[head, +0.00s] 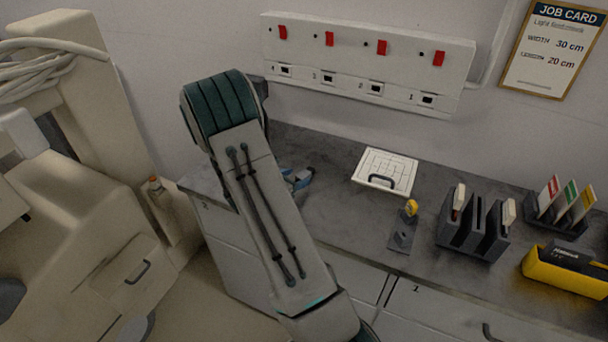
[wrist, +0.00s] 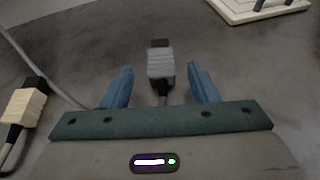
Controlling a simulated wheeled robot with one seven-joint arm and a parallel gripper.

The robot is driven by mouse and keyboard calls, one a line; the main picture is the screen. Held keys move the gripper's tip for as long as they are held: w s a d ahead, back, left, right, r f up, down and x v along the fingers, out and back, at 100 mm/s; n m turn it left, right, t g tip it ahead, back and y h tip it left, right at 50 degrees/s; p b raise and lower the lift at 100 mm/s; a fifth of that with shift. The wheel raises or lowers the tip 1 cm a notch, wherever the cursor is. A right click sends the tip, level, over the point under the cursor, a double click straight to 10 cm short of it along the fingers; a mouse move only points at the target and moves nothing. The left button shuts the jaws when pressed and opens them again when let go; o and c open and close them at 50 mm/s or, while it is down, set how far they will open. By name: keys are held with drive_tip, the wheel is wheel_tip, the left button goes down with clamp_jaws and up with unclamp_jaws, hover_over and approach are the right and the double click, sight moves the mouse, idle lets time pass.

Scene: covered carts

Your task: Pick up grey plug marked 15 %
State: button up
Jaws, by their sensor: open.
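A grey plug (wrist: 160,66) with a dark tip and a dark cable lies on the dark worktop in the wrist view. No marking on it is readable. My gripper (wrist: 160,69) is open, with one blue finger on each side of the plug and a gap on both sides. I cannot tell how high the fingers are above the worktop. In the head view my gripper (head: 298,180) is mostly behind my arm, and the grey plug is hidden there.
A cream plug (wrist: 22,106) with a cable lies to the left. A white panel with a handle (head: 385,171) lies farther right on the worktop. Beyond it stand a yellow-topped part (head: 410,208), a dark slotted holder (head: 464,241) and a yellow box (head: 553,277). A socket strip (head: 365,65) is on the wall.

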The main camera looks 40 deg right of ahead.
sight(303, 174)
drive_tip(key=x, duration=0.3)
drive_tip(key=shift+d+f+p, duration=0.1)
drive_tip(key=shift+d+p, duration=0.1)
drive_tip(key=shift+p, duration=0.1)
drive_tip(key=shift+c, duration=0.3)
drive_tip(key=c, duration=1)
drive_tip(key=shift+r, duration=0.2)
